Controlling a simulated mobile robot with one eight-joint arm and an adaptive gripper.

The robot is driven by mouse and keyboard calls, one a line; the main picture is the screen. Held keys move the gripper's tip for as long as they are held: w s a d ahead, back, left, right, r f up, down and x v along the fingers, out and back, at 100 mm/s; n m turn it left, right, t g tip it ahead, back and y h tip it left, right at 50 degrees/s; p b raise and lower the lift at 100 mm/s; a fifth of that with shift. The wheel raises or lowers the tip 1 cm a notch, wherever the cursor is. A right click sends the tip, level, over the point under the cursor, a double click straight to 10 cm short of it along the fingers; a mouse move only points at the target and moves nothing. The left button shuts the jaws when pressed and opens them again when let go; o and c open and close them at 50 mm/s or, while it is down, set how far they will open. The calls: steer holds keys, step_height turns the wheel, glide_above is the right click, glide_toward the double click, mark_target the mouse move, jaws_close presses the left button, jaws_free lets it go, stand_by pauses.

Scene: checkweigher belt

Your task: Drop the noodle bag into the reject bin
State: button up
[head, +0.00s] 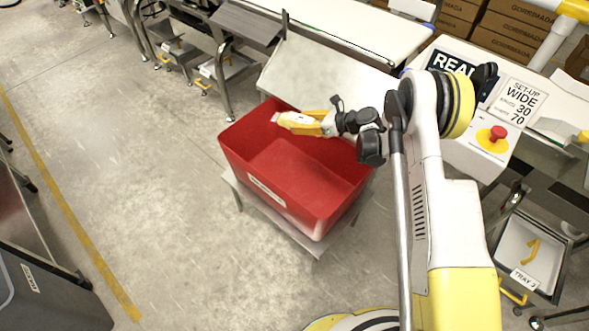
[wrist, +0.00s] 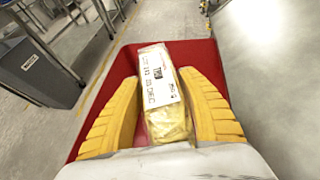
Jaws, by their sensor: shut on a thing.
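The noodle bag (wrist: 166,88) is a yellow packet with a white printed label, held between the two yellow fingers of my gripper (wrist: 166,105) in the wrist view. In the head view my gripper (head: 312,121) is over the back left part of the red reject bin (head: 262,190), and the bag's pale end (head: 286,119) sticks out toward the left. My gripper is shut on the bag. The bin's red wall also shows beneath the bag in the wrist view (wrist: 202,52). The visible bin floor looks empty; part of it is hidden by my arm.
The bin stands on a low grey stand (head: 303,245). A sloping metal chute (head: 315,72) sits behind it, below the white belt (head: 350,22). A control box with a red button (head: 492,138) stands at the right. The floor at left is clear.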

step_height(320, 180, down, 4)
steer(key=shift+f+b, duration=0.1)
steer(key=shift+b, duration=0.65)
steer(key=o, duration=1.4)
steer(key=v, duration=0.7)
steer(key=shift+s+d, duration=0.15)
steer(key=shift+d, duration=0.05)
